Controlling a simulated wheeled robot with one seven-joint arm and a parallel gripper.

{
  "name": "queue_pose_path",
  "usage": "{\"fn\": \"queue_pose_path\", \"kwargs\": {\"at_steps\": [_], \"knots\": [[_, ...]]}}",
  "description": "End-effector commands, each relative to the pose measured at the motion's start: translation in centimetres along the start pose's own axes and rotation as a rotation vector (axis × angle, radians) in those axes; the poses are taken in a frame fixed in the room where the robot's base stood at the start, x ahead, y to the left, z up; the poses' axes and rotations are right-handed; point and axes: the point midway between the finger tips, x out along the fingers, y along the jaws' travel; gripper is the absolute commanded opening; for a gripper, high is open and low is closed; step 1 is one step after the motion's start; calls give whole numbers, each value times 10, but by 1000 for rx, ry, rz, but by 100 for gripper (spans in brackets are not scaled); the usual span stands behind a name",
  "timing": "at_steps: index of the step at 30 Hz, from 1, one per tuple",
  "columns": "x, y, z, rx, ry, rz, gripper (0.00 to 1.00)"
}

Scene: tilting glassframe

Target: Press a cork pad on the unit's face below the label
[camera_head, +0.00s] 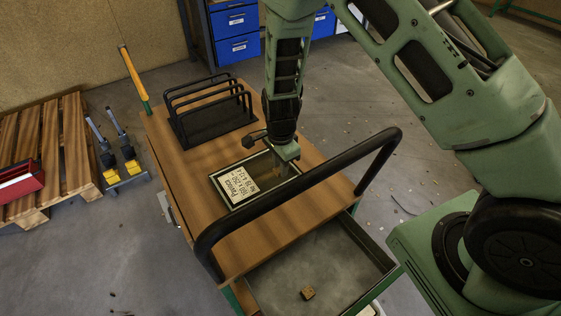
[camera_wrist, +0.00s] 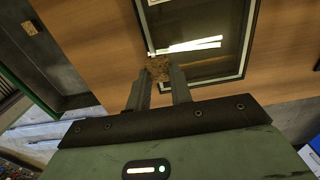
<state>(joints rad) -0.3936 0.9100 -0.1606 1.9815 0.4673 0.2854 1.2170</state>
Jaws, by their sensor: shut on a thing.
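The glass unit (camera_head: 262,165) lies flat on the wooden cart top, with a dark border around its pane. A white printed label (camera_head: 239,181) covers its left part in the head view. My gripper (camera_head: 283,172) points down over the pane's right part, beside the label. In the wrist view my gripper (camera_wrist: 160,76) is shut on a small brown cork pad (camera_wrist: 158,68), held between the fingertips. I cannot tell whether the pad touches the glass.
A black wire rack (camera_head: 208,112) stands behind the unit on the cart top (camera_head: 180,165). The cart's black handle (camera_head: 300,190) arches in front. Below it, an open drawer (camera_head: 350,262) holds a small cork-coloured block (camera_head: 307,293). A pallet (camera_head: 60,150) lies at left.

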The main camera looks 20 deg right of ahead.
Motion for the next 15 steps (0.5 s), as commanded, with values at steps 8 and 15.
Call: {"fn": "queue_pose_path", "kwargs": {"at_steps": [8,15], "knots": [[23,0,0,2,0,0,1],[33,0,0,2,0,1,1]]}}
